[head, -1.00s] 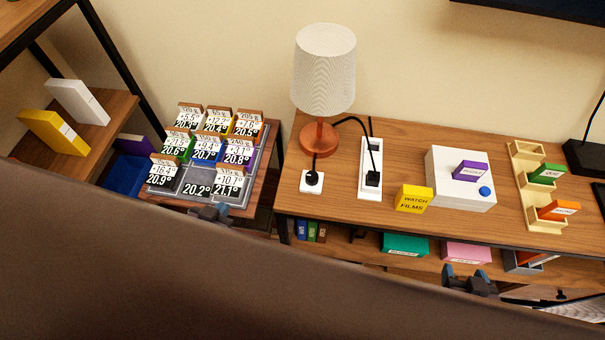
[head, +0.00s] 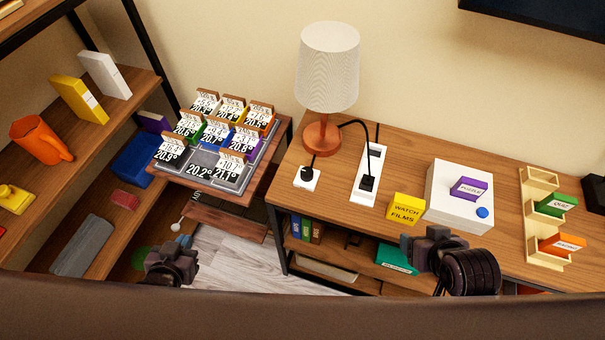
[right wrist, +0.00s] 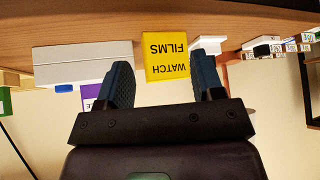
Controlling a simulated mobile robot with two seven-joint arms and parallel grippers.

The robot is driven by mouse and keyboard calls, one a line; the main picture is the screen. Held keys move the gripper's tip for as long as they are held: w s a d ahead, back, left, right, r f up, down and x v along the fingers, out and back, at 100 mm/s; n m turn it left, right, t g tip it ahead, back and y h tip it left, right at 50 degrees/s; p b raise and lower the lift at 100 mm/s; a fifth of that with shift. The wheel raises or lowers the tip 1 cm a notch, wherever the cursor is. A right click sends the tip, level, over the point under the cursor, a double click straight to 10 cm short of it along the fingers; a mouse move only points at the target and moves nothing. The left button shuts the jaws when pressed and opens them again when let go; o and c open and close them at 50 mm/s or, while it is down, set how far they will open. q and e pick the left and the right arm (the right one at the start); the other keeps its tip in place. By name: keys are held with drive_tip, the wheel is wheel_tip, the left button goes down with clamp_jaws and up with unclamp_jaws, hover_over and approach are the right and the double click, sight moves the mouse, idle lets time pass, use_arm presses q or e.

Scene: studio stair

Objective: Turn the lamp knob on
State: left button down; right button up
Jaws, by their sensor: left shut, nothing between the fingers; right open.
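The lamp has a white shade (head: 328,66) and a copper base (head: 322,134), and stands on the wooden console. A black knob (head: 306,173) sits on a small white box (head: 303,181) in front of the base, with a cord running to it. My left gripper (head: 184,240) is shut and empty, low at the left over the floor, well away from the knob. My right gripper (head: 428,236) is open and empty by the console's front edge. In the right wrist view its fingers (right wrist: 163,78) are spread, with the yellow "WATCH FILMS" block (right wrist: 166,57) beyond them.
A white power strip (head: 368,176) lies right of the knob box. Further right are a white box (head: 460,194) with a purple block and a wooden rack (head: 545,230). A low table with a grey tray (head: 203,178) of cards and a shelf (head: 122,95) stand left.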

drive_tip(key=w+a+r+n+g+y, duration=0.2)
drive_tip(key=a, duration=0.8)
drive_tip(key=w+a+r+n+g+y, duration=0.1)
drive_tip(key=w+a+r+n+g, duration=0.15)
drive_tip(key=a, duration=0.65)
drive_tip(key=w+a+r+n+g+y, duration=0.1)
drive_tip(key=w+a+n+g+y, duration=0.15)
drive_tip(key=a, duration=0.75)
drive_tip(key=m+h, duration=0.2)
drive_tip(key=h, duration=0.4)
approach(307, 171)
wheel_tip(307, 171, down, 9)
drive_tip(key=shift+a+r+b, duration=0.15)
drive_tip(key=shift+r+b, duration=0.05)
drive_tip(key=shift+b, duration=0.65)
use_arm(q)
drive_tip(key=shift+s+a+f, duration=0.1)
drive_tip(key=shift+s+f, duration=0.15)
drive_tip(key=shift+f, duration=0.4)
drive_tip(key=shift+s+a+f, duration=0.1)
drive_tip(key=shift+s+f, duration=0.15)
drive_tip(key=shift+f, duration=0.4)
use_arm(e)
drive_tip(key=shift+f, duration=0.55)
drive_tip(key=c, duration=0.9)
